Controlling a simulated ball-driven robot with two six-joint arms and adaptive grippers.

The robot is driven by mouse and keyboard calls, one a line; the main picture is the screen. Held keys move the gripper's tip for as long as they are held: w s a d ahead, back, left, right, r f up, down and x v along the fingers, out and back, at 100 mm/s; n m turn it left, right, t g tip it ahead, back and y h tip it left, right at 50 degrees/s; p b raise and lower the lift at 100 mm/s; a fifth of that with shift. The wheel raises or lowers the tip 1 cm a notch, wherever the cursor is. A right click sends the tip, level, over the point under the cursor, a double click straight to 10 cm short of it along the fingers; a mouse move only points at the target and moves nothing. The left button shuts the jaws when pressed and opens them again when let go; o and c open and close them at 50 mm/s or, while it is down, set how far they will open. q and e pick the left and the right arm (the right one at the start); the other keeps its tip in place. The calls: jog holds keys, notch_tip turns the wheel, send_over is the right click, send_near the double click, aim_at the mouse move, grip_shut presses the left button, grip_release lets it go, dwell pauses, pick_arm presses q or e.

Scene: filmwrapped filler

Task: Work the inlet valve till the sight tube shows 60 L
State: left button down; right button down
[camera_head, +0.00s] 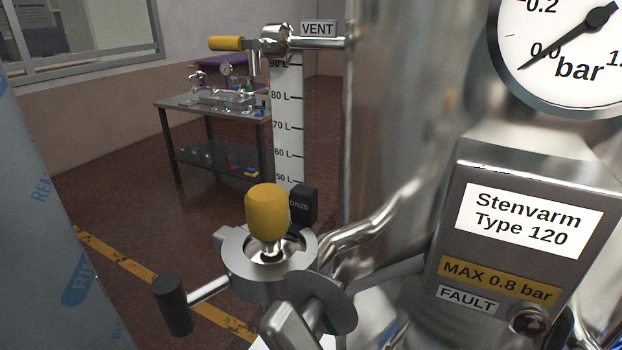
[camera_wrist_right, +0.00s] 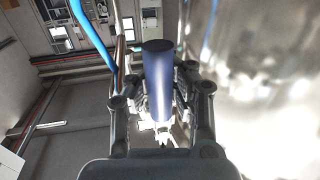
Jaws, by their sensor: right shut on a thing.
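The sight tube's white scale (camera_head: 287,125) stands left of the steel tank in the head view, with marks from 50 L to 90 L showing. Its lower part is hidden behind a yellow knob (camera_head: 267,212), and I cannot make out a liquid level. The knob stands upright in a round metal fitting (camera_head: 262,280) beside a black DN25 tag (camera_head: 303,204). No label in view names the inlet valve. In the right wrist view, my right gripper (camera_wrist_right: 160,100) is shut on a dark blue cylindrical handle (camera_wrist_right: 158,62). My left gripper is not in view.
A VENT valve with a yellow lever (camera_head: 226,43) sits above the scale. The pressure gauge (camera_head: 565,50) reads near 0.0 bar. A control box (camera_head: 495,250) has a dark FAULT lamp (camera_head: 529,320). A film-wrapped panel (camera_head: 50,210) stands left; a workbench (camera_head: 215,105) stands behind.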

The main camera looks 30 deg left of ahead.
jog(key=d+r+n+g+h+p, duration=0.1)
jog(key=d+r+n+p, duration=0.1)
jog(key=d+n, duration=0.4)
jog(key=shift+d+r+n+g+h, duration=0.15)
jog(key=shift+r+n+g+h, duration=0.3)
jog(key=shift+n, duration=1.75)
dwell(5.2)
